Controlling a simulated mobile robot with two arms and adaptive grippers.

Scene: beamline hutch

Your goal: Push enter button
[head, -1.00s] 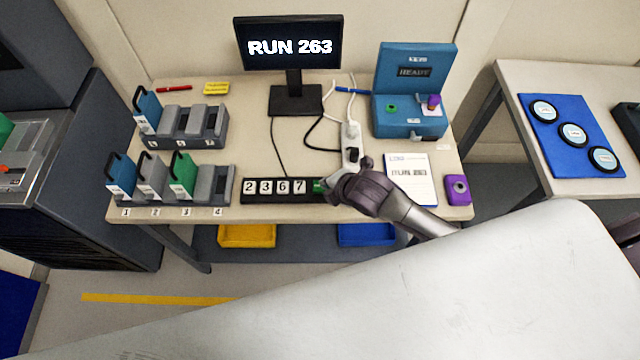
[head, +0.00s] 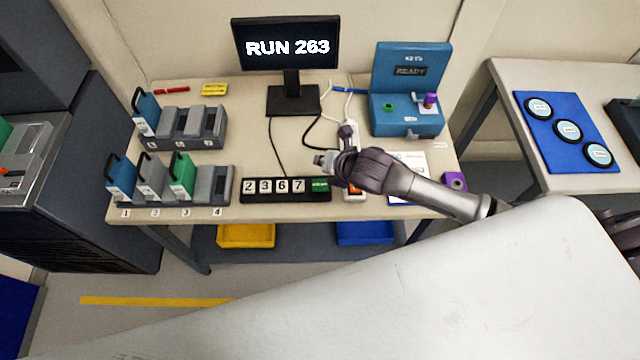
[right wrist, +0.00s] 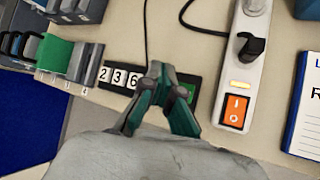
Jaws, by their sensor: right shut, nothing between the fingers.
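The green enter button (head: 319,184) is at the right end of the black keypad strip (head: 285,198), beside white keys reading 2, 3, 6 and 7. My right gripper (head: 325,160) is shut and empty, with its tips just behind and above the button, apart from it in the head view. In the right wrist view the shut fingers (right wrist: 156,70) hang over the strip and partly hide the keys and the green button (right wrist: 187,92). My left gripper is not in view.
A white power strip (right wrist: 241,62) with an orange switch (right wrist: 235,110) lies right of the keypad. A monitor (head: 287,45) reading RUN 263 stands behind. Holders with coloured cartridges (head: 183,175) stand left. A blue READY device (head: 408,90) stands back right.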

